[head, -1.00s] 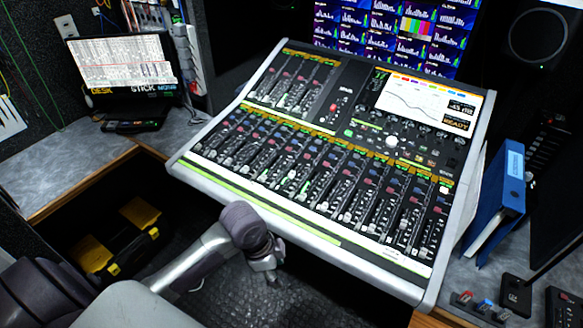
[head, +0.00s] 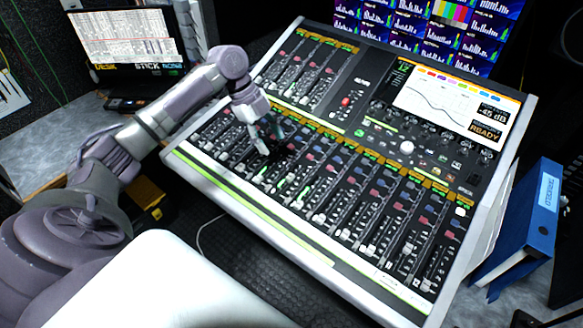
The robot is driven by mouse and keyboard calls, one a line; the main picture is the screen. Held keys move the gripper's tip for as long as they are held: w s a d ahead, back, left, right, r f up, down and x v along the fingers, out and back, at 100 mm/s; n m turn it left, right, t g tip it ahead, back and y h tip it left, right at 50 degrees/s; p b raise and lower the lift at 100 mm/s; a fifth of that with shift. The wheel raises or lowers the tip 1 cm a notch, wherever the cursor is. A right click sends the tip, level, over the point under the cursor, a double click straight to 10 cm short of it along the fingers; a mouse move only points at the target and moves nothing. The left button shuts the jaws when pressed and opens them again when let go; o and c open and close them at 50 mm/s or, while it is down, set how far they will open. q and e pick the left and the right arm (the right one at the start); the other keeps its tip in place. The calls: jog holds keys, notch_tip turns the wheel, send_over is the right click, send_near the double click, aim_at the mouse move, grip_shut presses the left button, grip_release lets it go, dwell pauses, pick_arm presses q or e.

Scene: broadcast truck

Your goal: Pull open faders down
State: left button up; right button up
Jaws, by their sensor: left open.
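The mixing console (head: 345,262) fills the middle and right of the head view, tilted toward me. Its lower bank holds a row of several faders (head: 310,205) with pale caps at differing heights; some channels show green lit strips. A shorter bank of faders (head: 300,75) is at the upper left of the console. My left gripper (head: 266,150) is over the left part of the lower bank, fingers pointing down at the channel strips. It is open, and its fingers hide the controls under it. I cannot tell whether it touches a fader. My right gripper is not in view.
A laptop (head: 128,42) stands on the grey desk at the back left. A blue binder (head: 520,225) stands right of the console. Lit screens (head: 425,30) are behind it. A yellow and black case (head: 150,195) is on the floor, partly behind my arm.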

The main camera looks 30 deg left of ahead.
pick_arm(q)
jog(key=p, duration=0.1)
send_near(290, 176)
jog(key=shift+x, duration=1)
jog(key=x, duration=0.5)
jog(key=shift+d+f+p, duration=0.15)
jog(key=shift+d+p, duration=0.05)
jog(key=shift+p, duration=0.15)
jog(key=shift+w+d+f, duration=0.1)
jog(key=shift+d+f, duration=0.1)
jog(key=shift+f, duration=0.4)
jog(key=shift+c, duration=1)
grip_shut()
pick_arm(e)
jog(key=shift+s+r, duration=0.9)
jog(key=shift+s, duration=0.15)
